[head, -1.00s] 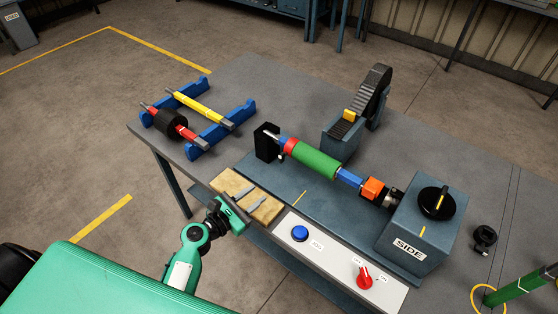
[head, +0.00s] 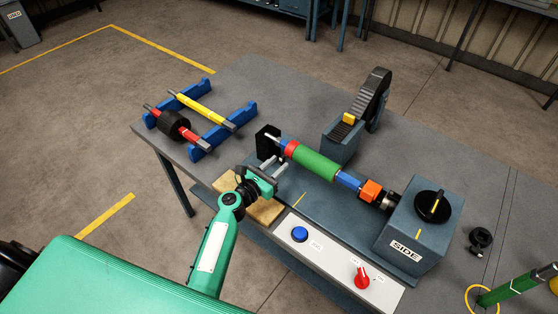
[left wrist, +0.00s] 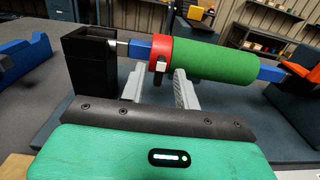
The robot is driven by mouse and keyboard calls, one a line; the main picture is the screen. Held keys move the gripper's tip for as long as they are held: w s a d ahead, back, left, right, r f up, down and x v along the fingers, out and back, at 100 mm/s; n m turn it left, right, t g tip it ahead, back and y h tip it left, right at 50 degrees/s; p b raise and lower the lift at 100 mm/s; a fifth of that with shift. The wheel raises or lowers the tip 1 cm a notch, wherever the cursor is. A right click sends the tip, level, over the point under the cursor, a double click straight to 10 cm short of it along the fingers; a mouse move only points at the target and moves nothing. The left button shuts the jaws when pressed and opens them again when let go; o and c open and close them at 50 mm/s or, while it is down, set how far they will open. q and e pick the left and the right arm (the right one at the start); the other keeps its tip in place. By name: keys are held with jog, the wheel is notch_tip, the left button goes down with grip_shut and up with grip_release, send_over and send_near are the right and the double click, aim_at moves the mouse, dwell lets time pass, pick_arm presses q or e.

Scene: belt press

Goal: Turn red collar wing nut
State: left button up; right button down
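The red collar (head: 291,147) sits on the near-left end of the green roller (head: 316,160), on a blue shaft held by the black block (head: 267,142). In the left wrist view the red collar (left wrist: 171,48) shows a small dark and pale wing nut (left wrist: 160,69) hanging at its lower front. My left gripper (head: 281,163) is open just in front of the collar. Its two pale fingers (left wrist: 159,88) point towards the collar, with the wing nut between them in the picture. I cannot tell whether they touch anything. My right gripper is not in view.
A tan mat (head: 264,211) lies under my left gripper. A panel with a blue button (head: 299,234) and red knob (head: 362,278) runs along the front. Blue racks (head: 226,129) stand at left. A grey housing with a black dial (head: 432,206) stands at right.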

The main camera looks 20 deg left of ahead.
pick_arm(q)
jog(key=shift+x, duration=0.8)
jog(key=shift+c, duration=0.2)
grip_shut()
